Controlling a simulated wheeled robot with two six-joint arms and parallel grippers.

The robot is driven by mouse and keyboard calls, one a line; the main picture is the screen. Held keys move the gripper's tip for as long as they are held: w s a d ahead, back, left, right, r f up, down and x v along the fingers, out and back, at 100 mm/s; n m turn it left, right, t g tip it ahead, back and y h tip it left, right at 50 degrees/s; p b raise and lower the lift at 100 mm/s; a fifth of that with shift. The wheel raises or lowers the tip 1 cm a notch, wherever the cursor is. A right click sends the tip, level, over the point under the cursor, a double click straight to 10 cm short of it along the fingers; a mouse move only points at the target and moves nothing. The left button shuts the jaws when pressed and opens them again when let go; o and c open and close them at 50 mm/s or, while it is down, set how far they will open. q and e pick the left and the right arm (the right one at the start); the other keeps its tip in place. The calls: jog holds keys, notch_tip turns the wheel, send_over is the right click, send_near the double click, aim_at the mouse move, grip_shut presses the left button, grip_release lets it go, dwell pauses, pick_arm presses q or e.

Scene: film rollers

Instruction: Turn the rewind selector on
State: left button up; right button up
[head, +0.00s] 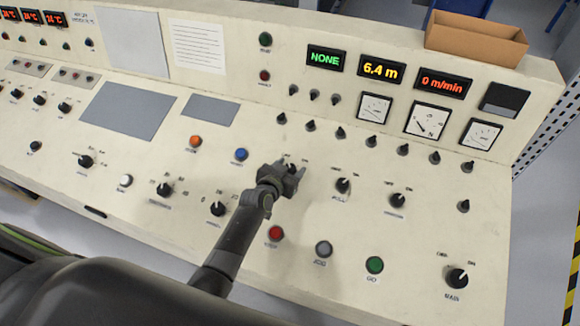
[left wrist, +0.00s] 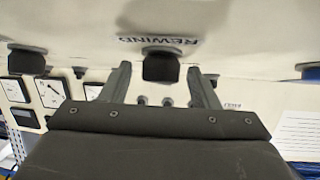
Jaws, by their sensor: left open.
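The rewind selector (left wrist: 160,67) is a black knob under a "REWIND" label, which appears upside down in the left wrist view. In the head view my left gripper (head: 289,176) is over its spot on the sloping panel and mostly hides it. My left gripper is open. In the left wrist view its two fingers stand one on each side of the knob, with gaps visible. I cannot tell whether the fingertips reach the knob's depth, or which way the knob points. My right gripper is not in view.
Similar black selectors (head: 343,185) and (head: 398,199) sit to the right. A blue button (head: 241,154) is to the left and a red button (head: 275,233) is below. Small toggles and gauges (head: 427,120) line the panel behind. A cardboard tray (head: 480,38) stands on top.

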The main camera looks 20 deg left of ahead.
pick_arm(q)
jog(key=shift+w+f, duration=0.1)
jog(key=shift+w, duration=0.15)
jog(key=shift+c, duration=0.3)
jog(key=c, duration=0.9)
jog(key=shift+f+b, duration=0.15)
jog(key=shift+b, duration=0.3)
jog(key=m+g+h+b, duration=0.2)
jog(key=m+b, duration=0.1)
jog(key=b, duration=0.3)
jog(key=m+g+h+b, duration=0.2)
jog(key=m+h+b, duration=0.1)
jog(key=b, duration=0.4)
jog(key=m+g+h+b, duration=0.2)
jog(key=m+b, duration=0.3)
jog(key=b, duration=0.1)
jog(key=shift+f+h, duration=0.15)
jog(key=shift+h, duration=0.25)
jog(key=shift+s+r+m+g+b, duration=0.1)
jog(key=shift+r+m+g+b, duration=0.1)
jog(key=shift+m+g+b, duration=0.95)
jog(key=shift+h, duration=0.3)
jog(key=o, duration=1)
jog(key=shift+c, duration=0.2)
